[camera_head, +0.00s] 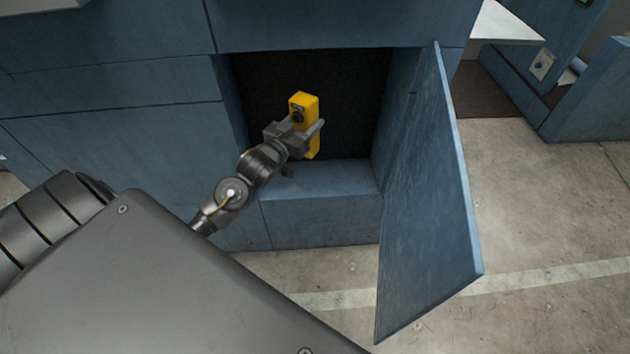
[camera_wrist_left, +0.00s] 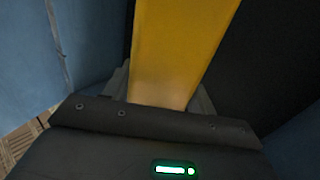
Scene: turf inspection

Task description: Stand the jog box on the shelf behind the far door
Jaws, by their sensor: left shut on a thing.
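The yellow jog box (camera_head: 303,103) is upright, with a dark knob on its face, in front of the dark opening of a blue cabinet. My left gripper (camera_head: 308,132) is shut on the jog box around its middle. In the left wrist view the yellow body (camera_wrist_left: 180,50) rises from between the fingers. The shelf (camera_head: 322,180) is the blue ledge at the bottom of the opening. The box appears above the ledge; I cannot tell whether it touches anything. The door (camera_head: 430,210) is swung open on the right. My right gripper is not in view.
The opening has blue side walls (camera_head: 398,115) close on the right and left. The open door stands out over the concrete floor (camera_head: 540,215). Another blue unit with a small panel (camera_head: 541,65) is at the upper right.

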